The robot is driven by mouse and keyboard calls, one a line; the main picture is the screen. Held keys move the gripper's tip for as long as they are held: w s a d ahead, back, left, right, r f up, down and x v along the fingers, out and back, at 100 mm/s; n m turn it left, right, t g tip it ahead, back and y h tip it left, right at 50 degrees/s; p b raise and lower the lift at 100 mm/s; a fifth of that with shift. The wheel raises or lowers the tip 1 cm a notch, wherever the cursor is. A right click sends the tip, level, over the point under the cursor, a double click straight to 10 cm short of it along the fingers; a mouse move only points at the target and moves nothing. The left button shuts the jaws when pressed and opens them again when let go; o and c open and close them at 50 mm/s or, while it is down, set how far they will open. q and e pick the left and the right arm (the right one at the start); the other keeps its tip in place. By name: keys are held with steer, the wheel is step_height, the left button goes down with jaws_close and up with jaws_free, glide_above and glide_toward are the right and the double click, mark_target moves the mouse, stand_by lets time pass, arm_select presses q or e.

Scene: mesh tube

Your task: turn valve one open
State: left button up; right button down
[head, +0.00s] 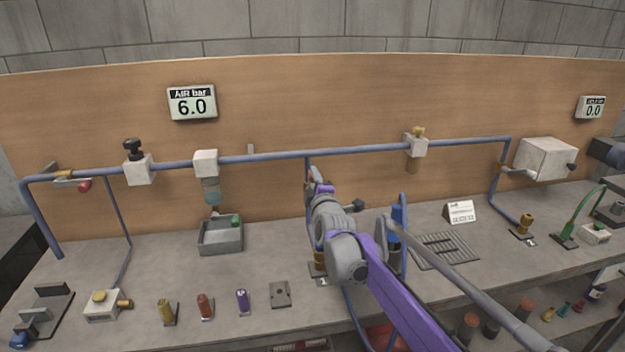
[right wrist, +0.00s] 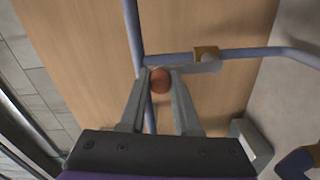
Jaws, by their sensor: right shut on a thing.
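My right gripper (head: 316,184) is at the short blue pipe that drops from the middle of the long pipe, and its arm hides most of what it holds. In the right wrist view my right gripper (right wrist: 160,85) is shut on a round orange-red knob (right wrist: 160,80). A flat grey lever (right wrist: 195,69) runs from the knob beside a blue pipe, close to parallel with it, towards a brass valve body (right wrist: 205,53). My left gripper is not in view.
A second red-tipped valve (head: 84,186) sits on the pipe at the far left. The AIR bar display (head: 192,102) reads 6.0; another display (head: 592,107) reads 0.0. A grey tray (head: 221,250) and several small fittings stand on the bench. A blue upright part (head: 398,228) is right of my arm.

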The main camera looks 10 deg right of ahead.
stand_by(0.3)
steer(key=c, duration=0.6)
jaws_free()
steer(key=shift+s, duration=0.1)
steer(key=s, duration=1)
steer(key=shift+s+b, duration=0.35)
steer(key=s+f+m+g+p, duration=0.2)
steer(key=s+f+m+g, duration=0.2)
steer(key=s, duration=0.8)
steer(key=s+d+f+m+g+p, duration=0.1)
steer(key=s+f+m+g, duration=0.3)
steer(key=s+f, duration=0.5)
steer(key=s+d+f+m+g+p, duration=0.1)
steer(key=s+f+m+g+p, duration=0.2)
steer(key=s, duration=1.3)
steer(key=shift+s+d+f+m+g, duration=0.1)
steer(key=shift+f+m+g, duration=0.3)
steer(key=shift+f+m, duration=0.7)
steer(key=shift+d+f+m+g, duration=0.1)
steer(key=shift+f+m+g, duration=0.3)
steer(key=shift+f+m, duration=0.65)
